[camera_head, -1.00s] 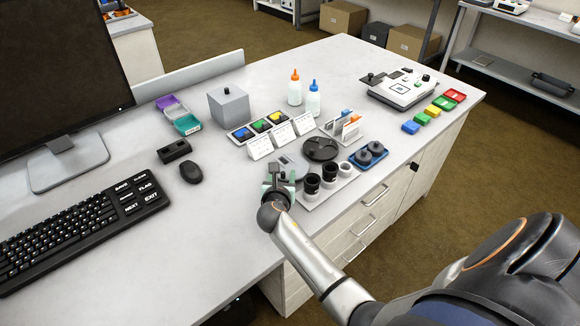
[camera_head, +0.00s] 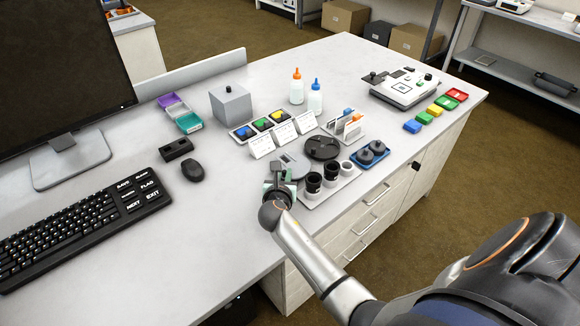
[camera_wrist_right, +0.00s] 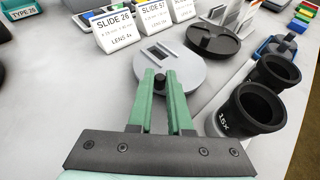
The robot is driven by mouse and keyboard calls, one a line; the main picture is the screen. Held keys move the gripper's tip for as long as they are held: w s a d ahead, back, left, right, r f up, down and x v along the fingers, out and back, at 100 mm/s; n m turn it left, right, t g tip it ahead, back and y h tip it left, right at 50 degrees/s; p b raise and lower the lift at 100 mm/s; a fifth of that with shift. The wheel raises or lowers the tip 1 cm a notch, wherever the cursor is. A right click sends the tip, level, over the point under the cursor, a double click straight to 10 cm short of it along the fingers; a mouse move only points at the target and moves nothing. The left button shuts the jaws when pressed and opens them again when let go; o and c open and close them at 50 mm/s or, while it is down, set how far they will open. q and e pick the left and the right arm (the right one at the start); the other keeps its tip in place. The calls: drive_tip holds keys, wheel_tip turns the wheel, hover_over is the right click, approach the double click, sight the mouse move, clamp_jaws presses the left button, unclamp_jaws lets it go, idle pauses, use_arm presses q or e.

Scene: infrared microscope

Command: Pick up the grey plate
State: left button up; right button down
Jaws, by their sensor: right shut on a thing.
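The grey plate (camera_head: 298,163) is a flat round disc with a slot and a small dark knob, at the front of the white desk. It also shows in the right wrist view (camera_wrist_right: 196,70), partly covered by my fingers. My right gripper (camera_head: 279,177) is at the plate's near left side. In the right wrist view its green fingers (camera_wrist_right: 161,82) are shut on the plate's dark knob. I cannot tell whether the plate is clear of the desk. My left gripper is not in view.
Black eyepiece cups (camera_head: 313,182) on a light tray stand close right of the gripper. A black round disc (camera_head: 322,147) lies behind them. White slide cards (camera_head: 262,145) stand behind the plate. The desk to the left, towards the mouse (camera_head: 193,170), is clear.

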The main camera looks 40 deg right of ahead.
drive_tip(key=shift+r, duration=0.15)
drive_tip(key=shift+r+p, duration=0.3)
drive_tip(key=shift+r, duration=0.35)
drive_tip(key=s+d+r+p, duration=0.2)
drive_tip(key=s+r+p, duration=0.2)
drive_tip(key=s+r, duration=0.7)
drive_tip(key=s, duration=0.2)
drive_tip(key=shift+s+d+r+p, duration=0.25)
drive_tip(key=shift+s+p, duration=0.1)
drive_tip(key=shift+s, duration=0.05)
drive_tip(key=c, duration=1.4)
unclamp_jaws()
clamp_jaws()
